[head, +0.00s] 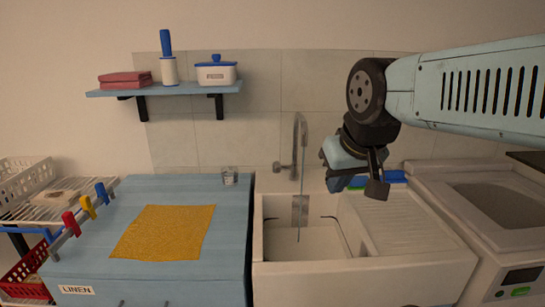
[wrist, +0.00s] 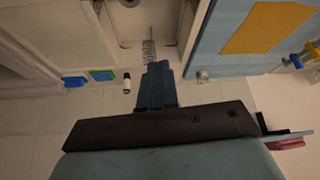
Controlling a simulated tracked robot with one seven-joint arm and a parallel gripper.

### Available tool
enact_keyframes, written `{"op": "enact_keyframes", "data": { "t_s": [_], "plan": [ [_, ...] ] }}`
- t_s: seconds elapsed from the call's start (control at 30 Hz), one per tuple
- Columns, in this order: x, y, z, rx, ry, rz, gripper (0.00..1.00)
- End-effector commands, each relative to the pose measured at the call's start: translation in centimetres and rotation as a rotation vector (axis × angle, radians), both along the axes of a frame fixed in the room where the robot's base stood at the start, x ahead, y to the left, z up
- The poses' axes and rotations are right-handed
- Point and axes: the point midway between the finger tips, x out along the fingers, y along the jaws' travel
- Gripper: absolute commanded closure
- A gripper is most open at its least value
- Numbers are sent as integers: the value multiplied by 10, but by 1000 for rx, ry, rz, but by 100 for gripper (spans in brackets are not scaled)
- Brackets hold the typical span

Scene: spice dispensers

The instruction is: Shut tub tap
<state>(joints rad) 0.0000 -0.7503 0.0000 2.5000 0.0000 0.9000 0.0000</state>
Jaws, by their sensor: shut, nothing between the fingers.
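The tub (head: 312,275) is a pale sink in the middle of the head view, with a grey metal tap (head: 300,140) rising behind it. The tap has a tall curved neck and a small side knob (head: 278,167) on its left. A thin line, perhaps water, runs down below the tap into the basin. My gripper (head: 338,184) is to the right of the tap, above the tub's back right, apart from the knob. In the wrist view my gripper (wrist: 158,68) is shut and empty over the tub's rear edge. The tap's body is not clear there.
A blue cabinet (head: 190,185) with a yellow cloth (head: 163,232) and a small glass (head: 230,176) stands left of the tub. A wall shelf (head: 180,89) holds several items. Blue and green blocks (wrist: 101,75) lie behind the ribbed drainboard (head: 405,220). A washer (head: 500,210) stands at right.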

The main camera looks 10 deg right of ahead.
Motion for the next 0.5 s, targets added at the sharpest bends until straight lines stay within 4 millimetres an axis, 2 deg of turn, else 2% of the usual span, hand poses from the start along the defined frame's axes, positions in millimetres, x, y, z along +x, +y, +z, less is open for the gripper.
{"op": "enact_keyframes", "data": {
  "t_s": [0.17, 0.27, 0.5],
  "plan": [
    [9, 0, 7, 7, 6, -2, 100],
    [27, -1, 18, 19, 20, -9, 100],
    [99, -5, 52, 61, 67, -39, 100]
  ]
}}
